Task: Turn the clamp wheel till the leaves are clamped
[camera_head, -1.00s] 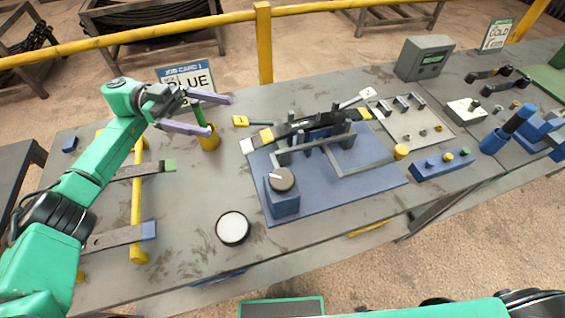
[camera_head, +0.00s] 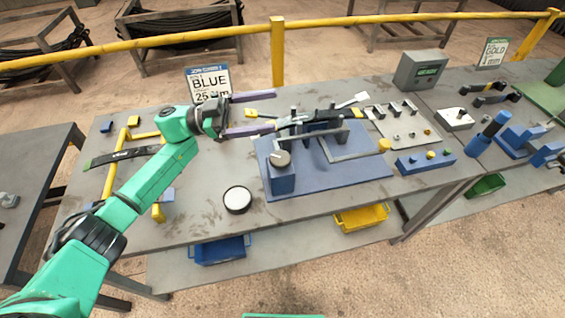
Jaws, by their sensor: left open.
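The blue clamp fixture (camera_head: 345,185) sits mid-table. A dark round knob (camera_head: 280,158) with a pale pointer tops its blue block; I cannot tell for sure that it is the clamp wheel. The dark leaves (camera_head: 322,127) lie across the fixture's uprights, with a grey U-shaped bar (camera_head: 350,154) in front. My left gripper (camera_head: 272,112) is open, its two purple fingers pointing right at the left end of the leaves. The lower finger overlaps that end in the picture; contact cannot be told. My right gripper is out of view.
A yellow rack (camera_head: 110,180) with a dark leaf (camera_head: 125,155) stands left, partly behind my arm. A job card (camera_head: 209,82) stands behind my gripper. A grey box (camera_head: 420,70) and small parts lie right.

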